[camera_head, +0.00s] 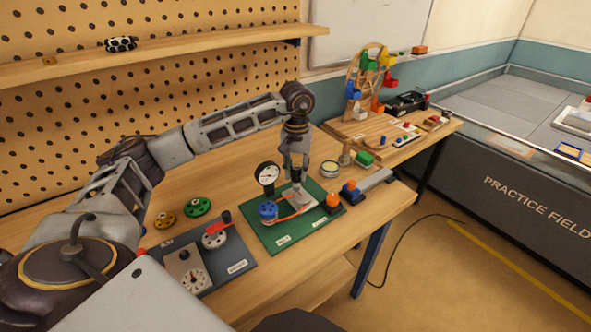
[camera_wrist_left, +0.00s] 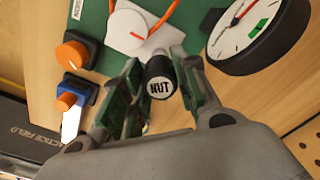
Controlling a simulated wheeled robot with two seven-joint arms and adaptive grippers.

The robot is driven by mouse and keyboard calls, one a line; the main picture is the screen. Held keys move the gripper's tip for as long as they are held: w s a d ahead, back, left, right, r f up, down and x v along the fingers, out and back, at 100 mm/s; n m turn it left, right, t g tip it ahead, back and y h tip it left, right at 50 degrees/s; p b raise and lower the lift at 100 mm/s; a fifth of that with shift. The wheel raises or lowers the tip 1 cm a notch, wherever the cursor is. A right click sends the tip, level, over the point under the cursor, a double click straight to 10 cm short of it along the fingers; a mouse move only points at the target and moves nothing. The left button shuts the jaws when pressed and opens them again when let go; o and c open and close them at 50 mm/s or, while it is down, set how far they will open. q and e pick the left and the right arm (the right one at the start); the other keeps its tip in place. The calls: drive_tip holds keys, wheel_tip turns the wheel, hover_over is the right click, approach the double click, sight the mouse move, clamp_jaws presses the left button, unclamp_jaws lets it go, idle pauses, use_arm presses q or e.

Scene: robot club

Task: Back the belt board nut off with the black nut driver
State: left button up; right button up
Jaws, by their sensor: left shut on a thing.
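The green belt board (camera_head: 300,229) lies on the bench and carries a blue pulley (camera_head: 267,210), an orange belt and a white block (camera_wrist_left: 112,38). A round grey knob with a red mark (camera_wrist_left: 128,28) sits on the block, with the belt around it. My left gripper (camera_head: 297,179) points down over the block side of the board. In the wrist view its green-padded fingers are shut on the black nut driver (camera_wrist_left: 159,84), whose end cap reads NUT. The driver's tip and the nut are hidden, so contact cannot be told. My right gripper is out of view.
An orange knob (camera_head: 333,201) and a blue block with an orange knob (camera_head: 350,189) are at right. A grey panel (camera_head: 236,254) lies at left. A wooden wheel model (camera_head: 368,75) stands at the back.

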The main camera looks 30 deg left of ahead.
use_arm(q)
drive_tip(key=shift+s+d+f, duration=0.1)
drive_tip(key=shift+f, duration=0.1)
clamp_jaws()
drive_tip(key=shift+f+n, duration=0.1)
drive_tip(key=shift+n, duration=2)
drive_tip(key=shift+d+n+p, duration=0.1)
drive_tip(key=shift+n+p, duration=0.25)
drive_tip(key=shift+n, duration=2.05)
drive_tip(key=o, duration=0.9)
unclamp_jaws()
drive_tip(key=shift+c, duration=0.2)
drive_tip(key=o, duration=1)
drive_tip(key=shift+r, duration=0.2)
drive_tip(key=shift+c, duration=0.2)
drive_tip(key=o, duration=0.3)
drive_tip(key=shift+r, duration=0.1)
